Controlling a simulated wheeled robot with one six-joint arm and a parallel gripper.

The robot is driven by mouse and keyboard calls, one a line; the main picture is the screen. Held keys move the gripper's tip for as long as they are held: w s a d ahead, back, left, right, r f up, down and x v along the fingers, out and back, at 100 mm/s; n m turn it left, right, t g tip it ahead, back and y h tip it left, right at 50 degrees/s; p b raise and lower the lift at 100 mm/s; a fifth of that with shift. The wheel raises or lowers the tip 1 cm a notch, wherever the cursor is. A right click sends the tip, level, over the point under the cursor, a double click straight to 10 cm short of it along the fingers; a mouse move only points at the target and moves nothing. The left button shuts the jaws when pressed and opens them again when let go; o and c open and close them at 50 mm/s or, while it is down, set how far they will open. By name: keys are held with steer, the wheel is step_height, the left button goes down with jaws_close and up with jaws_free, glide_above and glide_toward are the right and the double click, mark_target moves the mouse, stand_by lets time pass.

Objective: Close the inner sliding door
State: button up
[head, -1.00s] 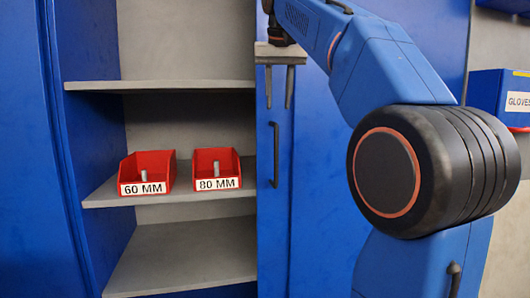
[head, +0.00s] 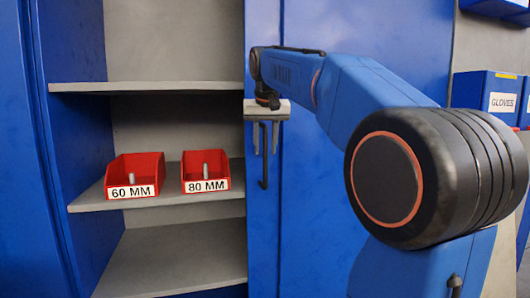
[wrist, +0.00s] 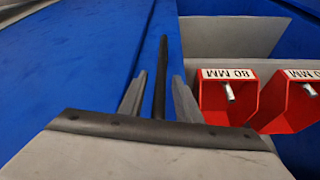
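The blue sliding door (head: 262,225) stands at the right of the cabinet opening, which is open on its left. A dark vertical bar handle (head: 264,178) is on this door. My gripper (head: 265,152) points down in front of the door, its two grey fingers spread on either side of the handle's upper part. In the wrist view, the handle (wrist: 160,65) runs between the open fingertips (wrist: 159,79), with gaps visible at both sides. I cannot tell how deep the fingers reach around it. My gripper hides the handle's top.
Red bins marked 60 MM (head: 136,178) and 80 MM (head: 206,174) stand on the middle shelf (head: 90,200). Another blue panel (head: 310,200) lies right of the handled door. A blue gloves box (head: 485,95) is at the far right.

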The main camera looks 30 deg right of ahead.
steer(key=shift+x, duration=1.05)
jaws_close()
